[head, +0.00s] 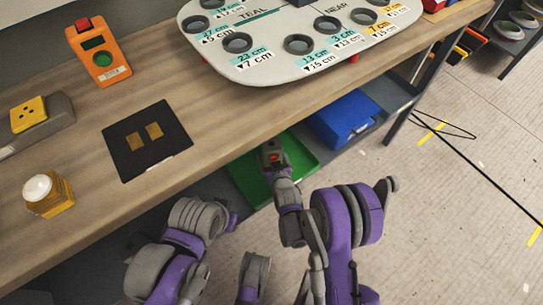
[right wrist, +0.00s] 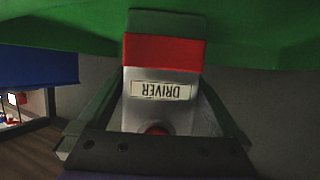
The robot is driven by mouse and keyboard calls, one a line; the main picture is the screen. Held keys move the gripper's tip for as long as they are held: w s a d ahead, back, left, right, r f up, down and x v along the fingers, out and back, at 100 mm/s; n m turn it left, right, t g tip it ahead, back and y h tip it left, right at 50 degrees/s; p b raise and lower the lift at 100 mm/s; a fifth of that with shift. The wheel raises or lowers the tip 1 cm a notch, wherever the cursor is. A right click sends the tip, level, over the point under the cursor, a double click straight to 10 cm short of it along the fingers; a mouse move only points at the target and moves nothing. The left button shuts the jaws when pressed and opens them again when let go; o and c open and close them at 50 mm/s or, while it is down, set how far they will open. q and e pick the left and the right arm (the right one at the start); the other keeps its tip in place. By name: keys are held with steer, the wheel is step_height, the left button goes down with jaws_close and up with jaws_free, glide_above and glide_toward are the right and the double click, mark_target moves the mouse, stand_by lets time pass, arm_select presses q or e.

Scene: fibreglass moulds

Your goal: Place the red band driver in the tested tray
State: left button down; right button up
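The red band driver (right wrist: 160,95) is a pale block with an upside-down DRIVER label, a red band and a dark green end. It sits between the fingers of my right gripper (right wrist: 158,105), which is shut on it. In the head view the right gripper (head: 272,155) is over the green tray (head: 300,160) below the bench edge; the driver is small there. The green tray also spans the top of the right wrist view (right wrist: 250,30), close to the driver's end; whether they touch I cannot tell. No tray label is readable. My left gripper does not show.
A blue bin (head: 345,117) stands to the right of the green tray on the lower shelf. The wooden bench (head: 215,115) overhangs them. It carries a black mat (head: 170,155), an orange device (head: 98,52), a yellow-bodied jar (head: 50,200) and a large marked board (head: 270,68).

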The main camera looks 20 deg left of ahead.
steer(key=shift+r, duration=0.3)
steer(key=b+v, duration=0.1)
steer(key=v, duration=1.1)
steer(key=shift+b, duration=0.3)
